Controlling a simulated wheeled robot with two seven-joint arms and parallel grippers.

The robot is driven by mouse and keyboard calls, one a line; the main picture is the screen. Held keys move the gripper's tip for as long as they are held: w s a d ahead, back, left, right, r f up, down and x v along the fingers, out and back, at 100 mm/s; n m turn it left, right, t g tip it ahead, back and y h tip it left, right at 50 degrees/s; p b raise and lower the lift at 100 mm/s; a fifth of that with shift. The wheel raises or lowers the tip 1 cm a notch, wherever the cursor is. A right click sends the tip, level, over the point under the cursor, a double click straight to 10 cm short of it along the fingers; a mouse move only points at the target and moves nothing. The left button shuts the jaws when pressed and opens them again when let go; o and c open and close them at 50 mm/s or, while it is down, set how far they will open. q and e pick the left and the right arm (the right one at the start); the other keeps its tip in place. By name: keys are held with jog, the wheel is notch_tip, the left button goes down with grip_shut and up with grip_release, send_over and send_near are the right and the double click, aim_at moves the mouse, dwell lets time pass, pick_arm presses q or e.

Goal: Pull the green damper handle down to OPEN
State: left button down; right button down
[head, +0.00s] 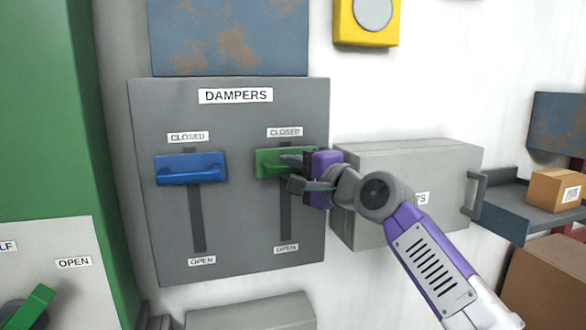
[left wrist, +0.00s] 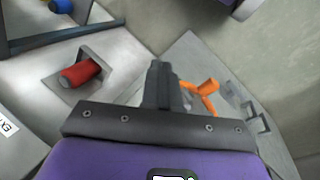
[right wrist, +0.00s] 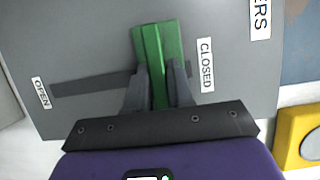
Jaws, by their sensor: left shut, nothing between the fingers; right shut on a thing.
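The green damper handle (head: 270,162) sits at the top of the right slot on the grey DAMPERS panel (head: 236,262), just below the CLOSED label. Its slot runs down to an OPEN label. My right gripper (head: 290,172) is shut on the green handle. In the right wrist view the green handle (right wrist: 158,48) lies between the fingers of my right gripper (right wrist: 160,85), near the CLOSED label. My left gripper (left wrist: 162,75) shows only in the left wrist view, with its fingers together and nothing between them.
A blue handle (head: 190,169) stands at CLOSED in the left slot. A grey box (head: 400,165) juts out right of the panel, beside a shelf with a carton (head: 555,190). The left wrist view shows a red handle (left wrist: 80,72) and an orange thing (left wrist: 203,90) near my left gripper.

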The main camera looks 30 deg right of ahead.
notch_tip(320, 180, down, 16)
jog(key=b, duration=1.3)
jog(key=shift+w+r, duration=0.1)
jog(key=shift+r, duration=0.05)
jog(key=c, duration=1.4)
grip_release()
jog(key=o, duration=0.3)
jog(key=shift+s, duration=0.25)
jog(key=s, duration=0.5)
jog(key=s+d+b, duration=0.1)
jog(key=s, duration=0.1)
jog(key=shift+s+d, duration=0.1)
jog(key=shift+s, duration=0.05)
